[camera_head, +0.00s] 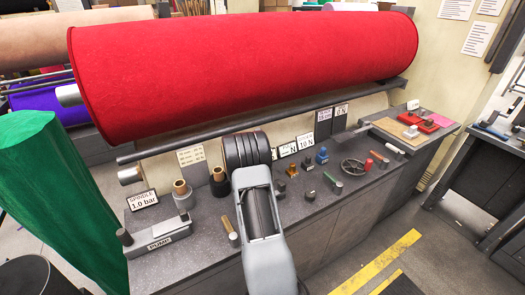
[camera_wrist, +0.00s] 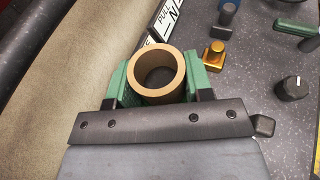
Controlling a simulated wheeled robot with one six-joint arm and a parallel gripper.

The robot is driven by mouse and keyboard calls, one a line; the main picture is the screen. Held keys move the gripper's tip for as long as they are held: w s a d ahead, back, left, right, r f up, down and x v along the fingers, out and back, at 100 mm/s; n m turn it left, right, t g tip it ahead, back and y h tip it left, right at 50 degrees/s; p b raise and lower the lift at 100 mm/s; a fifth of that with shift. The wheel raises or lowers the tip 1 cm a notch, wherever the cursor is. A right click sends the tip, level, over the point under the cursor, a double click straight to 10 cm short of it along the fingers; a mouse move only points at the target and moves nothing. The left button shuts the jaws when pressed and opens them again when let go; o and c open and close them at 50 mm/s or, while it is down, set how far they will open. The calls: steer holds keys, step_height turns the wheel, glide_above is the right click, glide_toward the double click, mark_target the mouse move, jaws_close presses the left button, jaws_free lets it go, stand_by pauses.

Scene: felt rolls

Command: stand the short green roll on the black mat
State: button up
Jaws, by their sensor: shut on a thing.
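In the wrist view my gripper (camera_wrist: 160,88) is shut on a short roll, with one jaw on each side. The top of the roll's tan cardboard core (camera_wrist: 137,83) faces the camera as an open ring. Green shows on both sides of the core; I cannot tell how much is felt and how much is jaw. The roll's lower end is hidden, so I cannot tell whether it touches the bench. In the head view my arm hides the gripper and the roll. A flat dark patch (camera_head: 344,138) at the back of the bench may be the black mat; I cannot be sure.
The grey bench (camera_head: 205,232) holds a yellow knob (camera_wrist: 215,53), a black knob (camera_wrist: 292,88) and a handwheel (camera_head: 356,166). Two small dark rolls (camera_head: 183,198) stand left of my arm. A large red roll (camera_head: 245,65) hangs behind. A tall green roll (camera_head: 60,190) stands left.

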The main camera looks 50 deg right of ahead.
step_height(320, 180, down, 6)
steer(key=b, duration=0.5)
steer(key=shift+b, duration=0.4)
steer(key=shift+f+b, duration=0.5)
steer(key=shift+b, duration=0.05)
steer(key=o, duration=1.3)
steer(key=shift+a, duration=0.15)
steer(key=b+v, duration=0.1)
steer(key=v, duration=1.2)
steer(key=shift+a+r, duration=0.15)
steer(key=shift+a, duration=0.15)
